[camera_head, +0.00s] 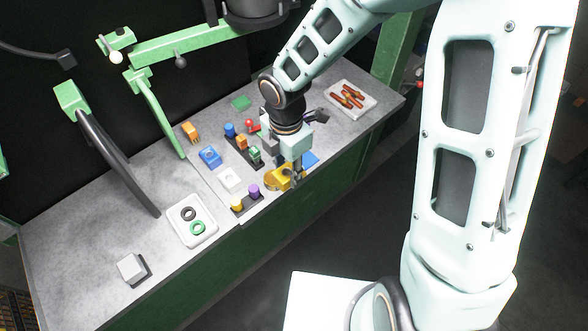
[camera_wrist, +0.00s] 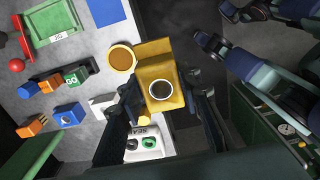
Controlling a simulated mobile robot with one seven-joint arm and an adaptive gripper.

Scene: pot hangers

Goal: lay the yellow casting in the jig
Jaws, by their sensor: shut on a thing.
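The yellow casting (camera_head: 282,179) is between the fingers of my gripper (camera_head: 293,172) at the front edge of the bench. In the wrist view the casting (camera_wrist: 158,54) is an angular yellow block with a round dark-centred bore. My gripper (camera_wrist: 163,92) is shut on it, one finger on each side. A round tan-topped part (camera_wrist: 122,58) shows beside it; I cannot tell whether it belongs to the casting. No part is clearly recognisable as the jig. A green frame with a label (camera_wrist: 50,42) lies at upper left, and a green piece (camera_head: 241,103) lies at the back of the bench.
A dark strip holds yellow and purple pegs (camera_head: 253,191). A white block (camera_head: 230,180), blue block (camera_head: 210,157) and orange block (camera_head: 191,131) stand to the left. A white tray (camera_head: 207,234) holds rings; another tray (camera_head: 370,104) holds reddish-brown parts. Green hanger arms (camera_head: 160,119) rise behind.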

